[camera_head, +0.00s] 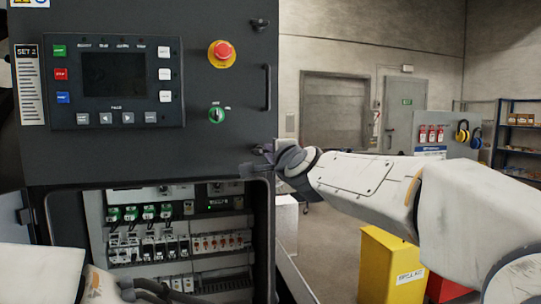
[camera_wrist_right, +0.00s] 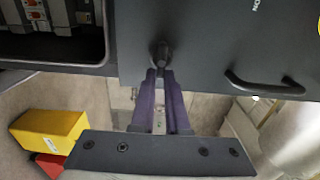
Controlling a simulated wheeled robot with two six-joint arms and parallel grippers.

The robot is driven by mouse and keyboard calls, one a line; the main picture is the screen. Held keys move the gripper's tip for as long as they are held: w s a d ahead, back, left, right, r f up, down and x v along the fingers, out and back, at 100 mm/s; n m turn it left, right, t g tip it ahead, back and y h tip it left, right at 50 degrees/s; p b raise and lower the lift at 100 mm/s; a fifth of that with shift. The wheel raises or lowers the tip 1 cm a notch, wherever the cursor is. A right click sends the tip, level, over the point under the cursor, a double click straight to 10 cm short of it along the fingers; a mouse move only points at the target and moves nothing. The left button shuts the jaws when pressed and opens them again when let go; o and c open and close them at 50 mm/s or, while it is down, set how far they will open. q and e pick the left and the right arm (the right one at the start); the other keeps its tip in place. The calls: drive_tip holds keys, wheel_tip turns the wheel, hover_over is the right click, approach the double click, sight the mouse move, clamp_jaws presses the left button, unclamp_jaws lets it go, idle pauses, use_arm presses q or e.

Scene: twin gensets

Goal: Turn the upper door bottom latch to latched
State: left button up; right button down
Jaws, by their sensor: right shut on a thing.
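The upper door (camera_head: 200,165) is a dark panel that stands closed above the open lower bay in the head view. Its bottom latch (camera_wrist_right: 161,55) is a small dark knob near the door's lower edge, seen in the right wrist view. My right gripper (camera_wrist_right: 161,72) is shut on this latch, with the fingertips at the knob. In the head view my right gripper (camera_head: 258,163) reaches the door's bottom right corner, and the latch is mostly hidden there. The latch's exact turn angle is hard to tell. My left arm shows at the lower left, but its gripper does not.
Below is the open bay with breakers (camera_head: 150,245). A yellow bin (camera_head: 385,265) stands on the floor at right.

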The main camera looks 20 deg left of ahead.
idle(0.5)
drive_tip(key=c, duration=0.9)
unclamp_jaws()
drive_tip(key=shift+d, duration=0.1)
drive_tip(key=b+v, duration=0.2)
drive_tip(key=v, duration=0.8)
drive_tip(key=shift+s+d, duration=0.15)
drive_tip(key=shift+s, duration=0.05)
